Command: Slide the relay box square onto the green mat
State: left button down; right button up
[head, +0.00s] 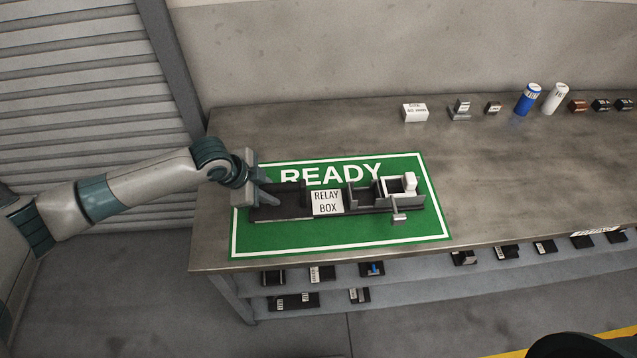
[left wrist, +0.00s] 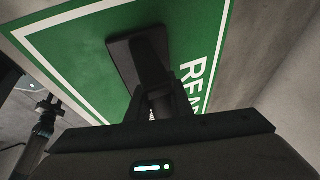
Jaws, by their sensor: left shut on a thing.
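The relay box (head: 327,202) is a long dark tray-like unit with a white label and a white block at its right end. It lies on the green mat (head: 300,240), within the white border, its long side looking nearly parallel to the mat's front edge. My left gripper (head: 257,190) is at the box's left end, shut on it. In the left wrist view, a dark end of the box (left wrist: 138,55) shows beyond the fingers (left wrist: 165,103), over the green mat (left wrist: 85,55). The rest of the box is hidden there.
The mat lies on a grey table (head: 520,180). A white box (head: 414,112), a blue can (head: 527,99), a white can (head: 555,98) and small parts stand along the back. Dark parts lie on a shelf (head: 410,275) below. Table right of the mat is clear.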

pick_arm(q)
jog(key=shift+s+a+f, duration=0.1)
jog(key=shift+a+f, duration=0.05)
jog(key=shift+f, duration=0.1)
jog(key=c, duration=1.5)
grip_release()
pick_arm(e)
jog(key=shift+d, duration=0.2)
pick_arm(q)
jog(key=shift+s+a+r, duration=0.1)
jog(key=shift+r, duration=0.45)
jog(key=v, duration=1.1)
jog(key=shift+r, duration=0.1)
pick_arm(e)
jog(key=shift+a, duration=0.1)
